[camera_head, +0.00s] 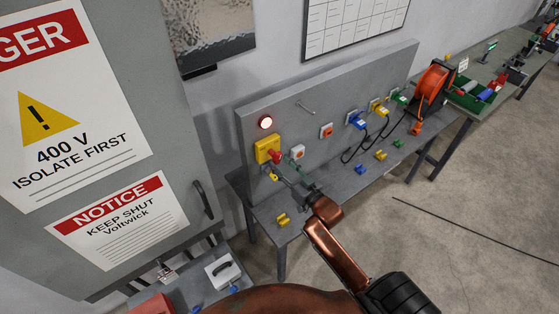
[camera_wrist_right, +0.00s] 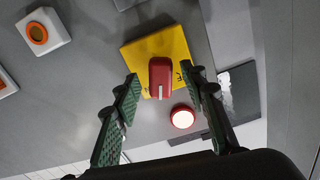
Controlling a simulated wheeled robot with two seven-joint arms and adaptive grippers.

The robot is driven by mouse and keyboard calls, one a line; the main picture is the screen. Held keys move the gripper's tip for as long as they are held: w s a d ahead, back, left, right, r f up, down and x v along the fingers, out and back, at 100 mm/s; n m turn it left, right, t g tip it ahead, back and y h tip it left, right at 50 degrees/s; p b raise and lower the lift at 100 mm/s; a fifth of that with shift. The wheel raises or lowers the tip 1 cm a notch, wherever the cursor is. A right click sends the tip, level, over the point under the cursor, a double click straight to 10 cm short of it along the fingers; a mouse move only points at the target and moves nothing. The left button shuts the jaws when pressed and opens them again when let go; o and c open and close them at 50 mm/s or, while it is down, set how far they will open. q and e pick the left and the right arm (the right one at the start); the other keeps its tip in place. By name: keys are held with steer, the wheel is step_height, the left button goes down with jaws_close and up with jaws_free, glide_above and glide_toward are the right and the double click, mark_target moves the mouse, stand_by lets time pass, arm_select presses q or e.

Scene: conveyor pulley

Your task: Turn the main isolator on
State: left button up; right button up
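The main isolator (camera_head: 266,147) is a yellow plate with a red handle (camera_head: 275,156) on the grey upright panel. In the right wrist view the yellow plate (camera_wrist_right: 181,45) and the red handle (camera_wrist_right: 160,72) show clearly. A pale line on the handle runs along its length, toward the bottom of that view. My right gripper (camera_wrist_right: 159,84) is open, with its green-padded fingers on either side of the handle. I see gaps between fingers and handle; contact is not visible. It also shows in the head view (camera_head: 284,169), close to the panel. My left gripper is not in view.
A round red lamp (camera_head: 265,122) glows above the isolator. A white box with an orange button (camera_head: 297,152) sits right beside it. Blue and yellow sockets, hanging cables and an orange reel (camera_head: 434,86) lie further right. A grey cabinet (camera_head: 176,130) stands at left.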

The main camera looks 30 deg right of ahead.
mark_target(279, 161)
steer(key=shift+d+n, duration=0.1)
steer(key=shift+n, duration=0.4)
steer(key=shift+w, duration=1.8)
steer(key=shift+c, duration=0.2)
